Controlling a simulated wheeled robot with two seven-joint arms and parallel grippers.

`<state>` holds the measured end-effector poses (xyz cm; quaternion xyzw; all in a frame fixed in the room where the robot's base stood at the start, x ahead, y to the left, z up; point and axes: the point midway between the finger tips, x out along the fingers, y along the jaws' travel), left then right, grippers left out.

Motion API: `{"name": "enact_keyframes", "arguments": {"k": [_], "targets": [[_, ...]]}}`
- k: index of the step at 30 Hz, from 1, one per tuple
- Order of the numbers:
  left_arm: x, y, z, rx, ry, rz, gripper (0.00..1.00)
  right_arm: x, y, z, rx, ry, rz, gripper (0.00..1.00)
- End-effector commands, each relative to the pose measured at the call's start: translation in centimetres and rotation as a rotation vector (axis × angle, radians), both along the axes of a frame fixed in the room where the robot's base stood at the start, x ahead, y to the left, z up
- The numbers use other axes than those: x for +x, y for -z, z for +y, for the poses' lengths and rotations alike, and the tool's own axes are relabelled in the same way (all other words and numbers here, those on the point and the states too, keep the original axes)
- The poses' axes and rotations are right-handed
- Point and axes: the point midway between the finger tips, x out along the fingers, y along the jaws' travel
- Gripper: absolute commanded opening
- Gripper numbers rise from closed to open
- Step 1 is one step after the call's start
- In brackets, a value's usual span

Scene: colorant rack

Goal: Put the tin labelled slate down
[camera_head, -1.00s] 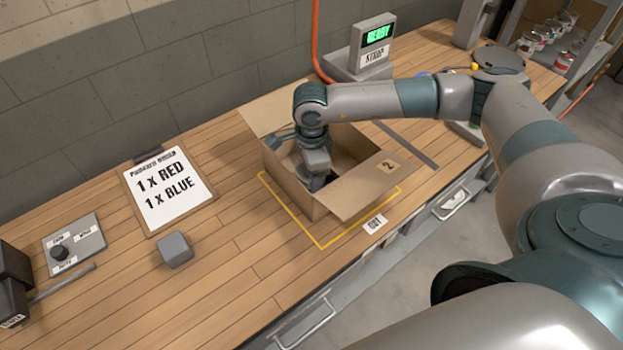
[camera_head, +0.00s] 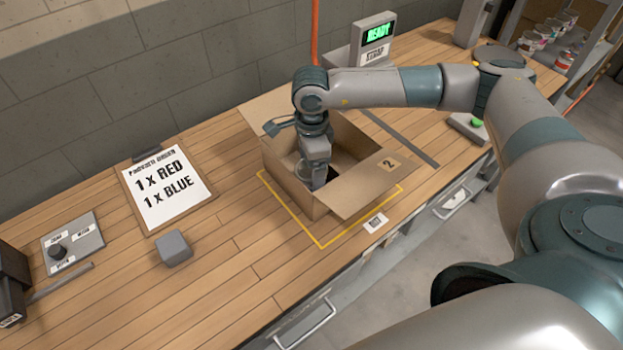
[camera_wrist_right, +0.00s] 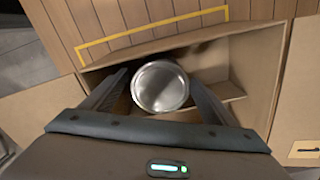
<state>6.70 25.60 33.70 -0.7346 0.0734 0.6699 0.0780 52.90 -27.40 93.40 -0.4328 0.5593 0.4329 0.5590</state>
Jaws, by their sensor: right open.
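A tin (camera_wrist_right: 160,86) with a round, bare metal lid shows in the right wrist view, inside the open cardboard box (camera_head: 288,184). Its label is hidden from above, so I cannot read slate on it. My right gripper (camera_head: 320,184) reaches down into the box in the head view. In the wrist view its open fingers (camera_wrist_right: 160,82) stand on either side of the tin, with gaps visible. The box walls and my gripper hide the tin in the head view. My left gripper is not in view.
The box flaps (camera_head: 368,182) stand open, one marked 2. A yellow outline (camera_head: 322,245) runs around the box. The order board (camera_head: 166,188) reads 1 x red, 1 x blue. A grey block (camera_head: 174,248) lies left of the box, with clear bench around it.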

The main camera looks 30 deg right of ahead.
Motion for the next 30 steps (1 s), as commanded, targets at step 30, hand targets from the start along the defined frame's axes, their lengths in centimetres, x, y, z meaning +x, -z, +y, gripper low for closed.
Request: {"name": "enact_keyframes", "arguments": {"k": [30], "targets": [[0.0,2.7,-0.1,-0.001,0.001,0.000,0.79,0.0,-9.2,0.0,0.000,0.000,0.000,0.80]]}}
